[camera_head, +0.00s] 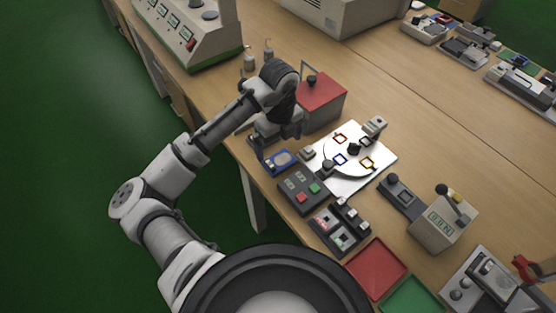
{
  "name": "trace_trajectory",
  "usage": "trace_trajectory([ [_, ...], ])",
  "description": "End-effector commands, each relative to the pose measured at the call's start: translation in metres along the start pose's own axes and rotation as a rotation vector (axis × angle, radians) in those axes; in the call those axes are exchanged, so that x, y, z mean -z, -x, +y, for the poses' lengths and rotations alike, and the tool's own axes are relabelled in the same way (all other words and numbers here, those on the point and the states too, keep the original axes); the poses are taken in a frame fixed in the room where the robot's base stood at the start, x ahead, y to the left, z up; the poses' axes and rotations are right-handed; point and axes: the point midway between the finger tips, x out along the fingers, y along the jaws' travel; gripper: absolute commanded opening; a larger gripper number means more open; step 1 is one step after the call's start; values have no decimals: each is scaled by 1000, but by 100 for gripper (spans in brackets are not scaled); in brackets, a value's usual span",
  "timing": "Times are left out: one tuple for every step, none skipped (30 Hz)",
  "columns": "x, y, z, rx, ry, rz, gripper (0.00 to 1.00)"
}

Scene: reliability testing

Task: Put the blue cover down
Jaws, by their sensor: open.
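A small blue piece with a pale oval centre (281,161), which looks like the blue cover, lies low at the table's front edge, left of the white plate. My gripper (266,154) is open and points down right beside and partly above it. The arm hides the area behind the gripper. At this size I cannot tell whether the fingers touch the blue piece or whether it is a cover resting on a fixture.
A red-topped box (322,92) stands just behind my gripper. A white plate with a round dial (378,174) lies to the right. A button box (303,190), a switch block (340,228), a red tray (375,268) and a green tray (412,298) line the front edge.

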Motion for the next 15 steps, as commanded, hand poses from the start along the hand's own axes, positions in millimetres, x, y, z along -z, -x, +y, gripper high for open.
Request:
trace_trajectory([
  [0,-3,0,0,1,1,100],
  [0,-4,0,1,1,1,100],
  [0,-6,0,2,1,1,100],
  [0,-8,0,1,2,1,100],
  [0,-10,0,0,2,1,100],
  [0,-14,0,0,4,1,100],
  [0,-18,0,0,3,2,100],
  [1,-22,0,-1,3,2,100],
  [1,-29,0,0,3,2,100],
  [1,-33,0,0,2,3,100],
  [1,-39,0,0,2,2,100],
  [1,-45,0,1,3,1,100],
  [1,-48,0,0,3,1,100],
  [1,-51,0,1,3,1,100],
  [1,-54,0,2,3,0,100],
])
